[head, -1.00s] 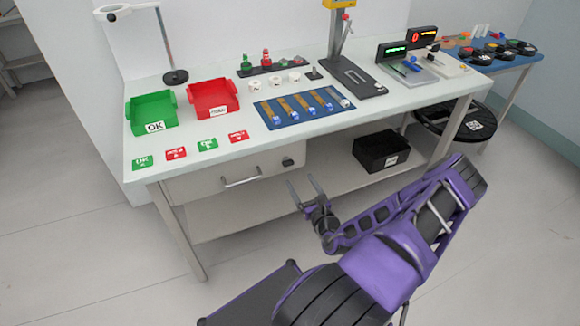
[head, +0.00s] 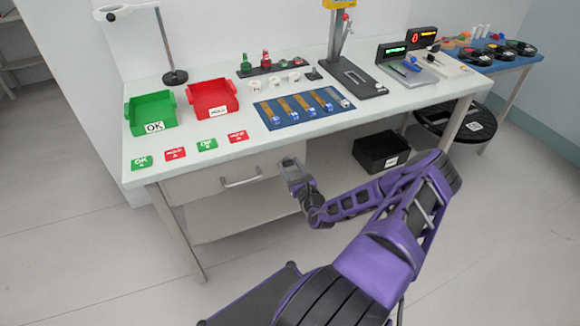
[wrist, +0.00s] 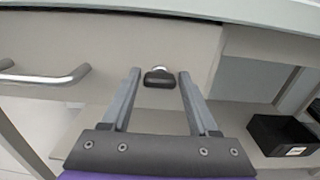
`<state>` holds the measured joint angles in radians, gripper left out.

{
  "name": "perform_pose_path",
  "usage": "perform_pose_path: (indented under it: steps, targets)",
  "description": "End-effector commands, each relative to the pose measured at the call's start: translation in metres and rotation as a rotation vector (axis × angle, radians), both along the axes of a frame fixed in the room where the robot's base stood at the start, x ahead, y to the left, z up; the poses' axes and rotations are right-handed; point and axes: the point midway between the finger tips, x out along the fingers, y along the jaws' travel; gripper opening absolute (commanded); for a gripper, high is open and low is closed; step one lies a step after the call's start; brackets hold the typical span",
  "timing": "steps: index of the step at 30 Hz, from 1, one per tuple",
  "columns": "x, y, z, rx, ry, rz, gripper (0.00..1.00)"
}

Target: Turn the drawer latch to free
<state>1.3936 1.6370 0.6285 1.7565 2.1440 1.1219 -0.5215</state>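The drawer latch (wrist: 160,78) is a dark knob with a silver base on the right part of the drawer front (wrist: 115,45). In the wrist view it shows between my gripper's fingertips, with a gap on both sides. My gripper (wrist: 157,75) is open, its two grey fingers pointing at the drawer front. In the head view my gripper (head: 290,168) is at the right end of the drawer and mostly hides the latch. The drawer appears closed, with a silver bar handle (head: 241,182) left of the latch.
The worktop (head: 225,150) overhangs the drawer just above my gripper. A black bin (head: 381,152) stands on the lower shelf to the right. Green and red trays and small cards lie on the worktop. The floor in front is clear.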

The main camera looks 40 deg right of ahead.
Motion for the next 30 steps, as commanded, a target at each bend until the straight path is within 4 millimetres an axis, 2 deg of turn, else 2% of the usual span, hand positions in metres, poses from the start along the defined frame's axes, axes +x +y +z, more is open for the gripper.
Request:
perform_pose_path:
  steps: [1,9,20,30]
  targets:
    - [-0.0001,0.0,0.0,0.0,0.0,0.0,0.49]
    - [-0.0002,0.0,0.0,0.0,0.0,0.0,0.01]
    - [-0.0003,0.0,0.0006,0.044,-0.01,0.0,0.0]
    - [-0.0006,-0.001,0.0008,0.273,-0.064,-0.001,0.0]
